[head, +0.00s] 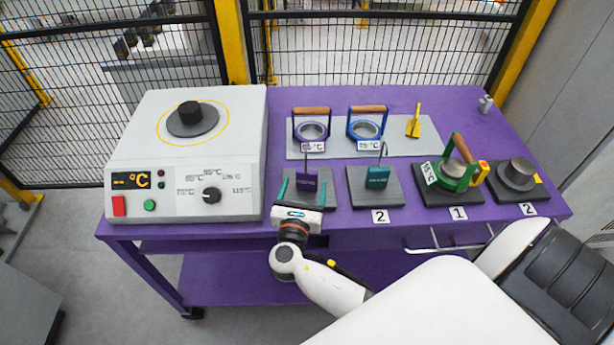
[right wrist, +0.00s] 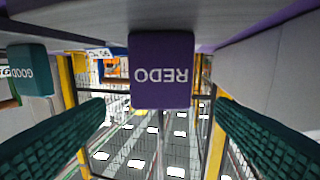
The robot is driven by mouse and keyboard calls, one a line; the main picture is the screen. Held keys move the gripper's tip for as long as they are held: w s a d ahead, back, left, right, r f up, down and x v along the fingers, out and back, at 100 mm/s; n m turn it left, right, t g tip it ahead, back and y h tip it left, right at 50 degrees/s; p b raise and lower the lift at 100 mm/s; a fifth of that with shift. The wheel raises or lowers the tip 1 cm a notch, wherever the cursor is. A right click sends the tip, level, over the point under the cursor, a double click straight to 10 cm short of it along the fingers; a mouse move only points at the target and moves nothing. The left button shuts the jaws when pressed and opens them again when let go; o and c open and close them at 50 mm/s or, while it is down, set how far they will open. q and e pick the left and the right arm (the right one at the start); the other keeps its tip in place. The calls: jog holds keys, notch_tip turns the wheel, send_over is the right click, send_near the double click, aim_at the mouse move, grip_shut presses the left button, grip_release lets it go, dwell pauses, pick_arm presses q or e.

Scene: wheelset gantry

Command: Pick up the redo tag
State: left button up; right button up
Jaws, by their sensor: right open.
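The redo tag (head: 307,181) is a small purple plate hanging from a hook on a dark stand at the table's front left. In the right wrist view the redo tag (right wrist: 161,72) shows close and upside down, with white letters. My right gripper (head: 303,189) is open in front of it, with teal fingers. In the right wrist view the fingers of my right gripper (right wrist: 160,108) stand to either side of the tag, apart from it. Whether the tag lies between the fingertips in depth is hard to tell. My left gripper is out of view.
A teal good tag (head: 378,177) hangs on the neighbouring stand to the right. A white heater (head: 184,155) stands left. Purple and blue handled rings (head: 311,130) lie behind on a grey plate. A green handled ring (head: 455,167) sits right. A fence runs behind.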

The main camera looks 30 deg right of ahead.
aim_at(306, 176)
jog(key=p+x, duration=0.1)
jog(key=x, duration=0.3)
jog(key=shift+a+r, duration=0.1)
jog(key=shift+r, duration=0.1)
jog(key=shift+w+d+f, duration=0.15)
jog(key=shift+w+d, duration=0.2)
jog(key=c, duration=1.1)
